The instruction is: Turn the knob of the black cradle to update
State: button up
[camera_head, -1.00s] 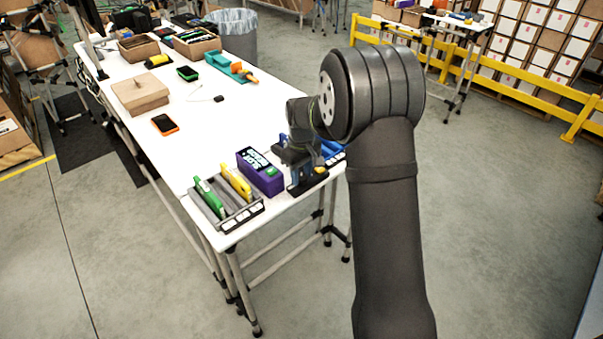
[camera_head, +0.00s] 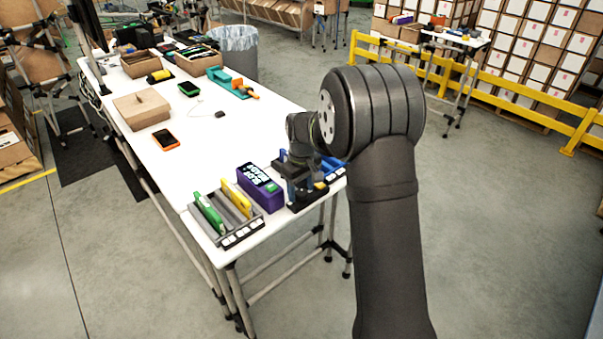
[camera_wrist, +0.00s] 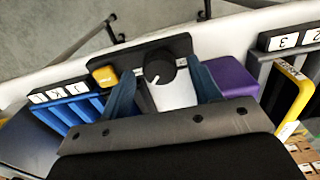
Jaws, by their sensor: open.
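The black cradle (camera_wrist: 182,44) stands at the near end of the white table; it also shows in the head view (camera_head: 309,199). Its round black knob (camera_wrist: 160,70) has a white pointer line and sits beside a yellow button (camera_wrist: 104,75). In the head view my gripper hides the knob. My gripper (camera_wrist: 163,71) is open, with one bluish finger on each side of the knob in the wrist view. It also shows over the cradle in the head view (camera_head: 301,188). I cannot tell whether the fingers touch the knob.
A purple device (camera_head: 260,189) stands close left of the cradle, then a grey rack (camera_head: 228,215) with green and yellow items. A blue rack (camera_wrist: 79,112) is on the other side. An orange-edged phone (camera_head: 166,140) and a cardboard box (camera_head: 142,108) lie farther back.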

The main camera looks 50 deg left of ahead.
aim_at(302, 192)
notch_tip(302, 192, up, 17)
dwell(0.4)
dwell(0.5)
notch_tip(302, 192, down, 18)
jog(key=shift+r, duration=0.25)
jog(key=shift+r, duration=0.1)
dwell(0.4)
